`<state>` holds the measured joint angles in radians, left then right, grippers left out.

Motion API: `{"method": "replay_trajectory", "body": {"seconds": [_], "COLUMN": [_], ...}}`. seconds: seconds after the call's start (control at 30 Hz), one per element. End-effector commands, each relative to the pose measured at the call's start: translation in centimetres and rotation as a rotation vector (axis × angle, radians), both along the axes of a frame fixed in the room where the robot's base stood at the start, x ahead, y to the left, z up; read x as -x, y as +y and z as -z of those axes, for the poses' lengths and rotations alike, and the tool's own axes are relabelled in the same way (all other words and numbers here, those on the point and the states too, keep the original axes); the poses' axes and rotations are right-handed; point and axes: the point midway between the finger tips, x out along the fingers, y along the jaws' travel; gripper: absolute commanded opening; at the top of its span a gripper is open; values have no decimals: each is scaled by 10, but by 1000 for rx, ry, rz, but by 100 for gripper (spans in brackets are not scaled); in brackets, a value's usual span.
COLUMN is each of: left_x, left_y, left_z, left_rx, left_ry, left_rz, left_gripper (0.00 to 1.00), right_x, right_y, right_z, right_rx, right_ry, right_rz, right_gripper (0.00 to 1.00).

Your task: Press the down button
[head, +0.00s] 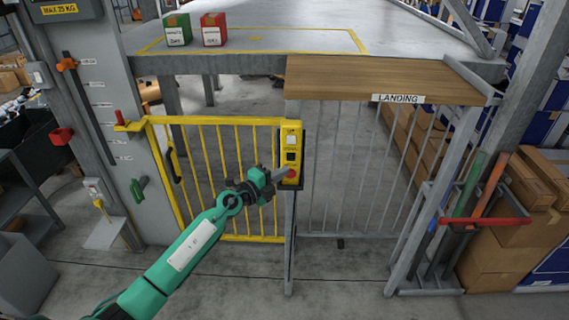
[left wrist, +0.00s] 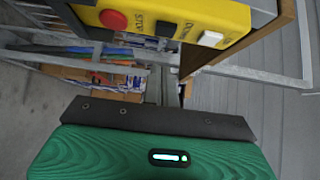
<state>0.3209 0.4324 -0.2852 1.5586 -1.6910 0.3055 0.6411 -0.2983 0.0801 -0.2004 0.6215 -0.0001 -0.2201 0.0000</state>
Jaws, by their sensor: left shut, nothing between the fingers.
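A yellow control box (head: 299,141) stands on the gate's middle post in the head view. It carries a white button (head: 291,140) at the top, a black button (head: 291,156) below it and a red button (head: 292,174) at the bottom. The left wrist view shows the box (left wrist: 236,12) with its red button (left wrist: 113,19), black button (left wrist: 167,29) and white button (left wrist: 210,38). The label STOP lies between red and black, DOWN between black and white. My left gripper (head: 279,174) is shut and empty, at the box's lower part near the red button; contact cannot be told.
A yellow barred gate (head: 222,122) is left of the post, and a grey barred panel under a wooden LANDING board (head: 345,82) is right. A green box (head: 177,30) and a red box (head: 213,30) sit on the platform behind. A tube rack (head: 470,220) stands right.

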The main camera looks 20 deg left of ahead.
Motion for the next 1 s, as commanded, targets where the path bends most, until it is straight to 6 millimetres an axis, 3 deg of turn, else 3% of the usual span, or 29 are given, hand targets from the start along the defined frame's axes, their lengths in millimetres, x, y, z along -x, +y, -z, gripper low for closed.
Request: {"method": "replay_trajectory", "body": {"seconds": [0.07, 0.3, 0.83, 1.0], "left_x": [-13, -41, -49, -61], "left_y": [-8, 3, 6, 9], "left_z": [-1, 1, 0, 0], "left_rx": [2, 0, 0, 0], "left_ry": [-1, -1, 0, 1], "left_rz": [1, 0, 1, -1], "left_gripper": [0, 0, 0, 0], "right_x": [0, 2, 3, 2], "right_y": [0, -1, -1, -1], "right_z": [1, 11, 12, 12], "right_rx": [0, 2, 2, 2], "right_ry": [1, 3, 4, 3], "right_rz": [0, 0, 0, 0], "right_gripper": [0, 0, 0, 0]}}
